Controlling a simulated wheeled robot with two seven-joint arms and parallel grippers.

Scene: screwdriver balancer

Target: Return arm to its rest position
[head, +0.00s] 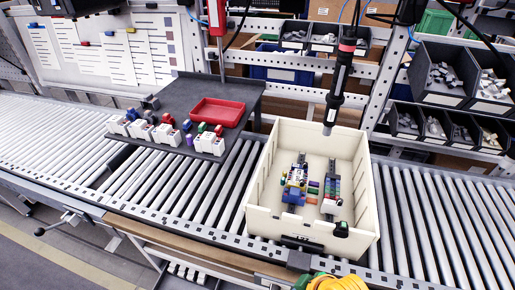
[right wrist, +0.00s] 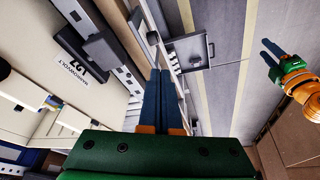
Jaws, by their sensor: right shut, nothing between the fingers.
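My right gripper (right wrist: 166,72) is in the right wrist view, its two blue fingers shut together with nothing between them. It is outside the cream crate, whose labelled outer wall (right wrist: 72,70) shows at the left of that view. My left gripper (right wrist: 266,50) shows at the right of the right wrist view, with its two blue fingers apart and empty, over the floor. In the head view only a yellow and green part of my arm shows at the bottom edge. The black screwdriver (head: 337,95) hangs upright over the crate (head: 365,190), untouched.
The crate stands on the roller conveyor (head: 420,215) and holds two rails with coloured modules. A dark tray table (head: 185,95) with a red tray (head: 217,113) and several white modules stands left of it. Bins of grey parts (head: 455,75) fill the right shelves.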

